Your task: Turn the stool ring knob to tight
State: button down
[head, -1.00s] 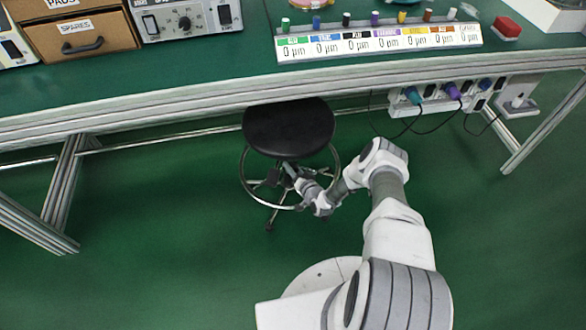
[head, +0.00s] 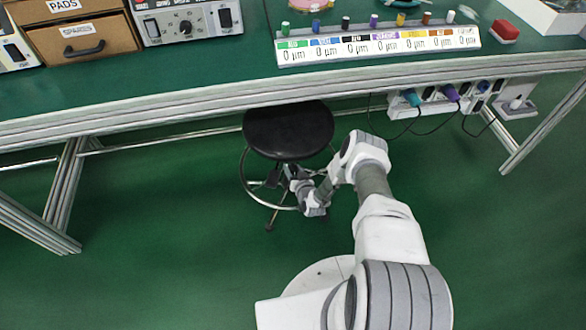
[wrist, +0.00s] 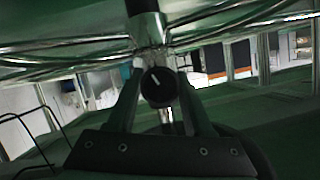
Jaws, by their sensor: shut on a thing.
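The stool has a round black seat (head: 288,130) and a chrome foot ring (head: 245,178), and stands partly under the bench. In the wrist view the ring knob (wrist: 159,87) is a small round black knob with a white mark. The mark leans to the upper left. The knob sits at the chrome column between the two fingers of my gripper (wrist: 160,92), which is shut on it. In the head view my arm hides the knob and the fingertips, at the right side of the stool under the seat.
The green-topped bench with a metal front edge (head: 200,110) runs above the stool. A power strip (head: 440,103) with plugs and hanging cables is fixed under it at right. A bench leg (head: 62,195) stands at left. The green floor around the stool is clear.

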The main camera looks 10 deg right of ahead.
jog(key=n+h, duration=0.2)
jog(key=n, duration=0.1)
jog(key=shift+a, duration=0.1)
jog(key=n+h+b, duration=0.1)
jog(key=n+h, duration=0.1)
jog(key=n, duration=0.1)
jog(key=shift+n+t+h, duration=0.3)
jog(key=shift+n+h, duration=0.1)
jog(key=n+h, duration=0.1)
jog(key=n, duration=0.2)
jog(key=shift+r+t+h, duration=0.1)
jog(key=shift+t+h, duration=0.3)
jog(key=shift+n+t+h, duration=0.6)
jog(key=shift+n+h, duration=0.1)
jog(key=shift+n, duration=1.2)
jog(key=shift+w, duration=0.1)
jog(key=shift+c, duration=1.5)
grip_release()
